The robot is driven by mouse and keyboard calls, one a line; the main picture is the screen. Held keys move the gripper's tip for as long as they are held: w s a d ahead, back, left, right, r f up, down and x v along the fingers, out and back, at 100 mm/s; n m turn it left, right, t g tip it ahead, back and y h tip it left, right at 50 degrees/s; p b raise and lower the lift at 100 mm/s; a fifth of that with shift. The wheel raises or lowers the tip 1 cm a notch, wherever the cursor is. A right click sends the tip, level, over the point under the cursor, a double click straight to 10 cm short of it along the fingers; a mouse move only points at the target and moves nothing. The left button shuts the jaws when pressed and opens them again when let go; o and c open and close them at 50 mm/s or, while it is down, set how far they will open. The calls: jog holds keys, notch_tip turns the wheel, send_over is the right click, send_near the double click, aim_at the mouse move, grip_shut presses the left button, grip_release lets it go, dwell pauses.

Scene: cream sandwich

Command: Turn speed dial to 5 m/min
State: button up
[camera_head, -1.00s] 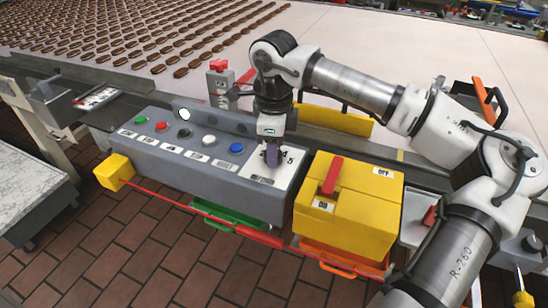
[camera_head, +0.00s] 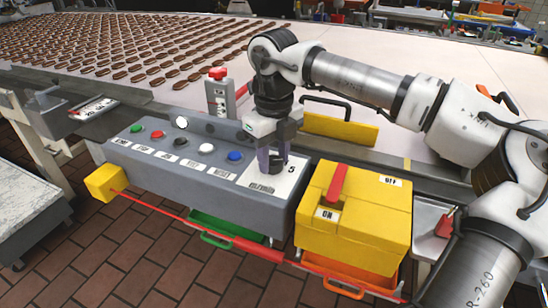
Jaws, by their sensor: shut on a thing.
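The speed dial's white scale plate (camera_head: 257,182) is at the right end of the grey control box (camera_head: 205,190) in the head view. A "5" mark shows at the plate's right side. My gripper (camera_head: 272,166) points down over the plate, its fingers shut around the dial. The dial itself is mostly hidden by the fingers, so I cannot tell where its pointer stands.
Several coloured buttons (camera_head: 234,155) line the box to the left. A yellow box with a red ON/OFF lever (camera_head: 337,183) stands close on the right. A red bar (camera_head: 200,228) runs along the front. Behind is the conveyor (camera_head: 350,85) with rows of brown biscuits.

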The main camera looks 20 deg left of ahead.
aim_at(274, 161)
dwell(0.3)
jog(key=o, duration=1)
notch_tip(274, 161, up, 14)
jog(key=shift+f, duration=0.1)
dwell(0.4)
